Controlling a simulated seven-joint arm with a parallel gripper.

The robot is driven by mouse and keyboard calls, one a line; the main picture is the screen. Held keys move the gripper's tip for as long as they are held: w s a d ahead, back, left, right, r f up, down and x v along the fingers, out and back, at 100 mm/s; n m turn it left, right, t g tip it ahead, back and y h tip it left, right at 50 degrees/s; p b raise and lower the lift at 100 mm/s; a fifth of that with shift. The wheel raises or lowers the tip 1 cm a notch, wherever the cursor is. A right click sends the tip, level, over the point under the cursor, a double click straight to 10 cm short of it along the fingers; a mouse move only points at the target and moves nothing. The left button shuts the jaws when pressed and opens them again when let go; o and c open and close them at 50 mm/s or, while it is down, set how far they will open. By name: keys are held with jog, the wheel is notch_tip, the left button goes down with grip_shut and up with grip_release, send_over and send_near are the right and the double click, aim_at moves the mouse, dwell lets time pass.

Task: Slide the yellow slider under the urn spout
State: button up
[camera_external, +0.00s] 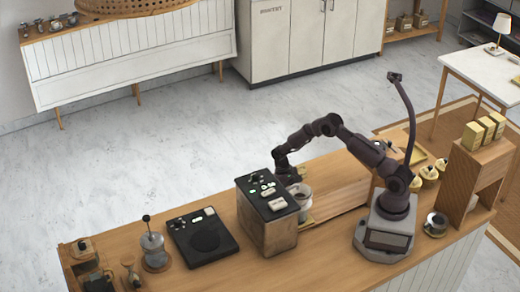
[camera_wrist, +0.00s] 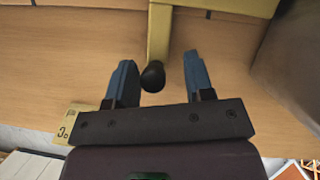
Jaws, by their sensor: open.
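The yellow slider (camera_wrist: 160,35) shows in the wrist view as a bar running down from a wider yellow plate at the top edge, with a round black knob (camera_wrist: 153,76) at its near end. My gripper (camera_wrist: 160,72) is open, its two blue-grey fingers on either side of the knob and apart from it. In the external view my gripper (camera_external: 287,174) is low behind the urn (camera_external: 270,225), a dark-topped metal box, and its fingers are mostly hidden. A little yellow of the slider (camera_external: 306,222) shows right of the urn, by a white cup (camera_external: 301,191). The spout is hidden.
A black scale-like device (camera_external: 203,232) and a grinder (camera_external: 153,246) stand left of the urn. A wooden shelf (camera_external: 478,165) with yellow boxes stands at the right. In the wrist view a dark rounded surface (camera_wrist: 292,62) is close on the right.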

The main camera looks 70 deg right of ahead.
jog(key=v, duration=1.3)
jog(key=s+a+r+n+t, duration=0.2)
jog(key=s+a+r+t, duration=0.1)
jog(key=s+a+r, duration=0.2)
jog(key=s+a+r+n+t+h, duration=0.1)
jog(key=s+a+r+n+t, duration=0.1)
jog(key=s+r, duration=0.6)
jog(key=s+a+r+n+t+h, duration=0.1)
jog(key=s+a+r+n+t, duration=0.1)
jog(key=s+a+r+t, duration=0.2)
jog(key=s+a+r, duration=0.3)
jog(key=s, duration=0.5)
jog(key=shift+s+a+r, duration=0.2)
jog(key=shift+a+r, duration=0.15)
